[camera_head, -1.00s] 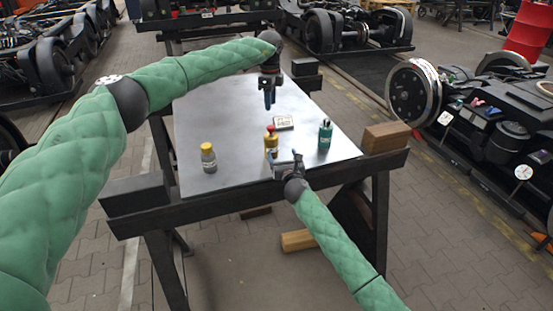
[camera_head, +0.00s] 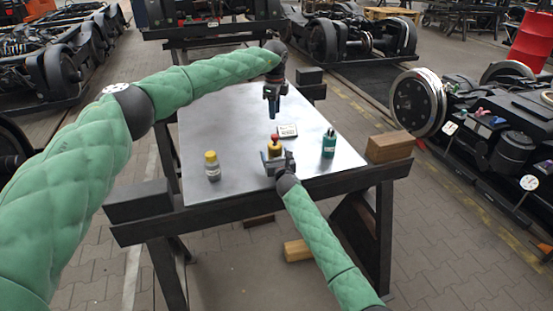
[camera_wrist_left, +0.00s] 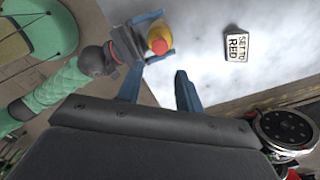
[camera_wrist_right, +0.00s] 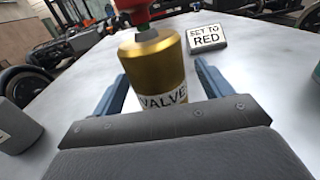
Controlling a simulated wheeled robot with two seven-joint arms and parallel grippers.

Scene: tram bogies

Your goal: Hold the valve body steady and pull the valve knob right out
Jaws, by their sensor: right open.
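The valve body (camera_head: 275,150) is a gold-yellow upright cylinder on the metal table; its "VALVE" label shows in the right wrist view (camera_wrist_right: 160,88). The red valve knob (camera_head: 275,138) sits on its top and also shows in the left wrist view (camera_wrist_left: 160,46). My right gripper (camera_head: 275,158) is open at the near side of the valve, with a blue finger on each side of the body (camera_wrist_right: 160,85). My left gripper (camera_head: 272,115) is open and empty, pointing down above and behind the knob. Its two fingers (camera_wrist_left: 158,80) are apart in the left wrist view.
A "SET TO RED" plate (camera_head: 288,131) lies behind the valve. A grey bottle with a yellow cap (camera_head: 212,167) stands to the left and a teal bottle (camera_head: 328,146) to the right. A wooden block (camera_head: 390,146) sits at the table's right corner. The back left of the table is clear.

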